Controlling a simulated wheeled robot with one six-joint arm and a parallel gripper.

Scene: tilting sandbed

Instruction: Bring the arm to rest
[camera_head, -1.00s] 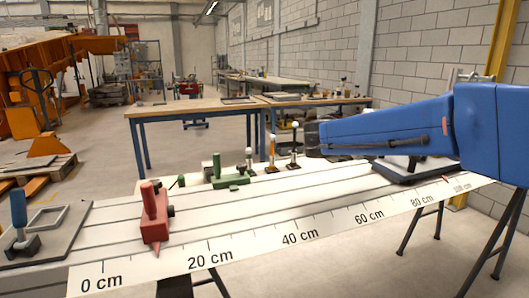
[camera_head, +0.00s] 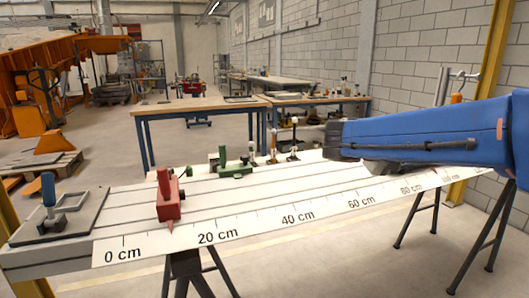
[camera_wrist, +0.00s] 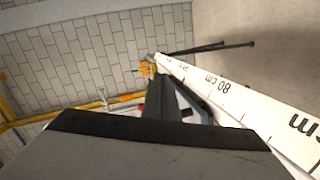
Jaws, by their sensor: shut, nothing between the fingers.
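My blue arm (camera_head: 430,137) reaches in from the right edge of the head view, above the far right end of the sandbed. Its dark end points left. I cannot make out the fingers in the head view. In the wrist view my gripper (camera_wrist: 164,104) shows as a dark, narrow shape with the fingers together and nothing between them. It is beside the scale strip (camera_wrist: 215,90), near the 80 cm mark in the picture. I cannot tell its height above the bed.
The pale sandbed (camera_head: 130,205) bears a red pointer block (camera_head: 170,198), a green block (camera_head: 236,169) and a blue-handled clamp (camera_head: 50,190) at its left end. A dark trestle (camera_head: 412,225) stands under its right end. A yellow post (camera_head: 480,85) and block wall are behind.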

